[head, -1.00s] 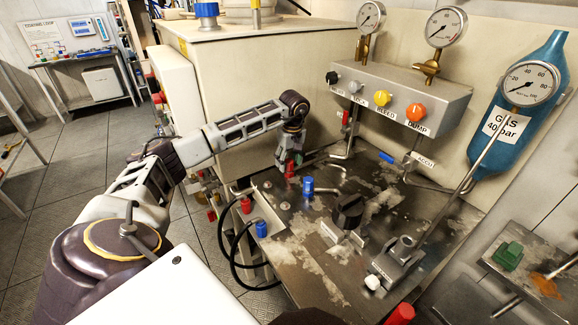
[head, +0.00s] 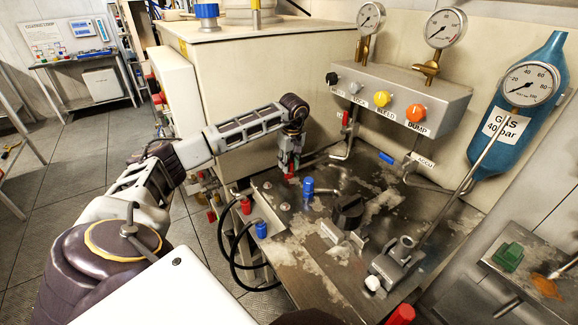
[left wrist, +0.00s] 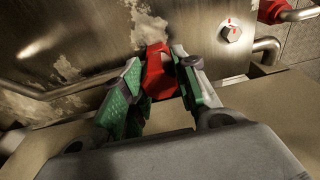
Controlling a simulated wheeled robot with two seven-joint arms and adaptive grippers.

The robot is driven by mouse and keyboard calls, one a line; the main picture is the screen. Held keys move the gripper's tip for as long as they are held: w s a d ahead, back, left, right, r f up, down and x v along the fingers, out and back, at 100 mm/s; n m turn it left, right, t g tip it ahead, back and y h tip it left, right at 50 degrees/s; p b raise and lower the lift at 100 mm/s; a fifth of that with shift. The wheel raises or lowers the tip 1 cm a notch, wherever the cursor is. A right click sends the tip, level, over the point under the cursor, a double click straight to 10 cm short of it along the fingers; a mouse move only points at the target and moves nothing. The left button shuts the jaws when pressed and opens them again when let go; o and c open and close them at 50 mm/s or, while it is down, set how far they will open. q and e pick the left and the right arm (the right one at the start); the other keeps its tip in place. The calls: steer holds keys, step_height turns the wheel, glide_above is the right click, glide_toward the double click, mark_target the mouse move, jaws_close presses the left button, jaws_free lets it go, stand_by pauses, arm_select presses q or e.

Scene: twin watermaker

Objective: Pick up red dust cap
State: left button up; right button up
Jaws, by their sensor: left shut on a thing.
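The red dust cap (left wrist: 158,72) sits between the green-padded fingers of my left gripper (left wrist: 157,85) in the left wrist view. The fingers are shut on it from both sides. In the head view my left gripper (head: 287,166) points down over the back left part of the metal bench top (head: 310,240), and a little of the red cap (head: 289,176) shows at its tips. Whether the cap touches the bench surface I cannot tell. My right gripper is not in view.
A blue cap (head: 308,187) stands just right of my left gripper. A red connector (head: 246,205) and a blue connector (head: 261,229) with black hoses are at the bench's left edge. A black knob (head: 348,210) and a valve panel (head: 400,95) are to the right.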

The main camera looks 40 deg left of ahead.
mark_target(289, 161)
arm_select(q)
steer(key=shift+w+r, duration=0.1)
steer(key=shift+r, duration=0.3)
step_height(289, 161, up, 8)
steer(key=shift+f+p, duration=0.1)
steer(key=shift+p, duration=0.4)
steer(key=shift+r, duration=0.7)
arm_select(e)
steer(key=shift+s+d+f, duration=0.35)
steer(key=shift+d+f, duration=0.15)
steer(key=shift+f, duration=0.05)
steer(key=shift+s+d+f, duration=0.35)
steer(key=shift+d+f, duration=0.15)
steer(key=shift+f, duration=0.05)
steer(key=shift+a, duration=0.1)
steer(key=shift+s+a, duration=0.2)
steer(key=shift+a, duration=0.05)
arm_select(q)
steer(key=shift+o, duration=0.6)
